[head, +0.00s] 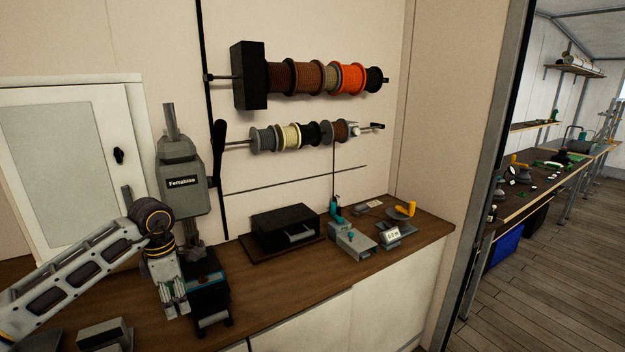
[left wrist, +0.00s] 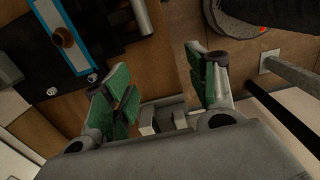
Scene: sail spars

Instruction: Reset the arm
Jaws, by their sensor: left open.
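My left arm comes in from the left in the head view. Its gripper (head: 174,298) points down over the wooden counter, in front of the grey press marked "Ferrabino" (head: 184,188). In the left wrist view the gripper (left wrist: 160,88) shows its two green-padded fingers spread wide, with nothing held between them. Below it lies the brown counter top (left wrist: 150,75). A dark block with a blue edge (head: 208,278) is right beside the gripper in the head view; I cannot tell whether they touch. My right gripper is out of both views.
Spools of cord (head: 345,78) hang on wall rods. A black box (head: 286,228), a small grey box (head: 355,243) and a display unit (head: 391,236) stand on the counter's right. A grey block (head: 102,333) sits at the front left. A doorway opens at right.

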